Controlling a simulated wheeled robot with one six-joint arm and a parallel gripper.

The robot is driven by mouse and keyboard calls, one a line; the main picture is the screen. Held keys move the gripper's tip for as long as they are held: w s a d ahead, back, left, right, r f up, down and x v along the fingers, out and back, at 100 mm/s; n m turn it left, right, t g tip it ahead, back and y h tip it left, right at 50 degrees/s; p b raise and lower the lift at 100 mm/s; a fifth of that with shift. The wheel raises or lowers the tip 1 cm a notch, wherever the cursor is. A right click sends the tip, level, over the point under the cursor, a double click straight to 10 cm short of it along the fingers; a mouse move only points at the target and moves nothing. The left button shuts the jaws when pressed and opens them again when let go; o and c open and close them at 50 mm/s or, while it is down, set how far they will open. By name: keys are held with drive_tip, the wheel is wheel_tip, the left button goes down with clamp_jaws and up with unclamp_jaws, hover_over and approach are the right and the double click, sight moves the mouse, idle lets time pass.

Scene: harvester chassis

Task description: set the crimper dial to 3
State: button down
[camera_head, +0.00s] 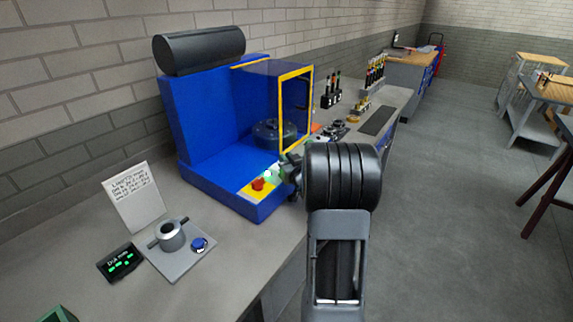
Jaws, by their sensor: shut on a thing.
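The crimper (205,125) is a blue machine on the grey bench, with a black cylinder (200,50) on top and a yellow-framed guard (296,108). Its front ledge carries a red button (258,184) on a yellow plate and a small green part (271,173). My gripper (284,168) is at the right end of this ledge, mostly hidden behind my black wrist. It is shut on the crimper dial, which my gripper and wrist hide, so its setting cannot be read.
A white note card (134,197), a small dark display (120,262) with green text and a grey fixture plate (177,262) stand on the bench at the front left. Racks of tools (375,72) stand farther back along the bench.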

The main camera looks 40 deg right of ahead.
idle(0.3)
drive_tip(key=c, duration=1.1)
unclamp_jaws()
drive_tip(key=s+a, duration=0.1)
drive_tip(key=s, duration=0.3)
drive_tip(key=s+b, duration=0.1)
drive_tip(key=s, duration=0.4)
drive_tip(key=s+a, duration=0.1)
drive_tip(key=s, duration=0.3)
drive_tip(key=shift+s+a, duration=0.3)
